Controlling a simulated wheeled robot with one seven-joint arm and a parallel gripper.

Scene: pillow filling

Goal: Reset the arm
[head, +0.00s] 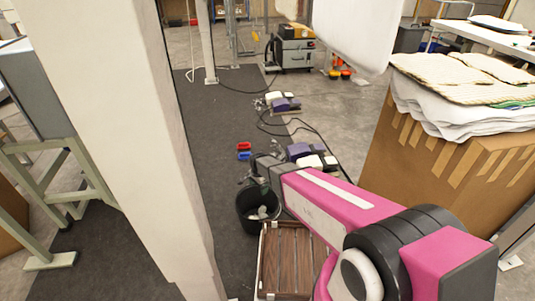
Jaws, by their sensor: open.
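My magenta and black arm (335,205) reaches from the lower right towards the middle of the head view. Its dark far end is above the floor, just over a black bucket (246,222). My gripper (246,179) is small and dark there, partly hidden by the wrist. It is open, and I see nothing held in it. A large white soft-looking shape (345,35) hangs at the top centre, well apart from the gripper.
A white pillar (125,130) stands close on the left. A cardboard box (415,165) on the right bears stacked white and striped cloths (455,85). A brown slatted crate (290,262) is below my arm. Cables and purple devices (300,151) lie on the floor beyond.

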